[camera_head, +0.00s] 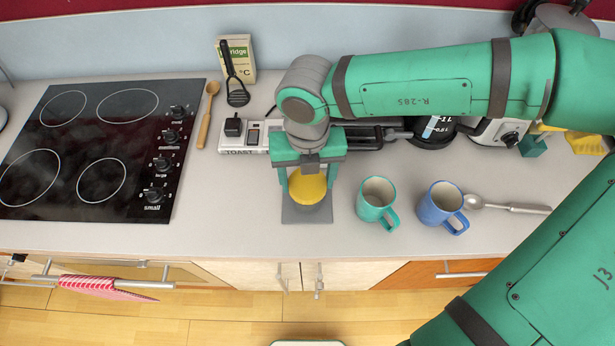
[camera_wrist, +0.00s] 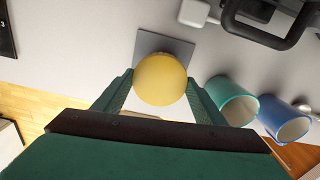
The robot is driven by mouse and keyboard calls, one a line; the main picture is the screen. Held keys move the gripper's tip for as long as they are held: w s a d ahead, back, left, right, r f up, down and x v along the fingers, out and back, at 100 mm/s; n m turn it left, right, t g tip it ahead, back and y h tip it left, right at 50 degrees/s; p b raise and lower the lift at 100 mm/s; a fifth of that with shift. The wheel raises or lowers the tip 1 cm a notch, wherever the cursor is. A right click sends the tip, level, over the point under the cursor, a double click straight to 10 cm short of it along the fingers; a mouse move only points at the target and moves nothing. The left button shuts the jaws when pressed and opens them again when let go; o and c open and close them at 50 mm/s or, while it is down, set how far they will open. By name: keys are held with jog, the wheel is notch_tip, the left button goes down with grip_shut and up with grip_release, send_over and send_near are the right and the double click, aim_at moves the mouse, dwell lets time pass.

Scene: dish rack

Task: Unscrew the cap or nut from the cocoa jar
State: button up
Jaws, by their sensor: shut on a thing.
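The cocoa jar (camera_head: 306,211) stands on a grey square plate (camera_head: 290,217) on the counter. Its round yellow cap (camera_head: 307,189) is on top, and in the wrist view the cap (camera_wrist: 160,80) hides most of the jar. My gripper (camera_head: 306,178) comes down from above with one finger on each side of the cap, shut on it. The wrist view shows the fingers at the cap's left and right edges. Whether the cap's thread is loose cannot be seen.
A teal mug (camera_head: 376,212) and a blue mug (camera_head: 440,210) stand to the right, with a metal spoon (camera_head: 510,208) beyond. A toaster (camera_head: 247,135) is behind. A wooden spoon (camera_head: 207,118) and a black hob (camera_head: 95,150) lie left. Counter between hob and jar is clear.

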jog(key=shift+r, duration=0.15)
jog(key=shift+r, duration=1.45)
jog(key=shift+r, duration=2.5)
jog(key=shift+c, duration=0.2)
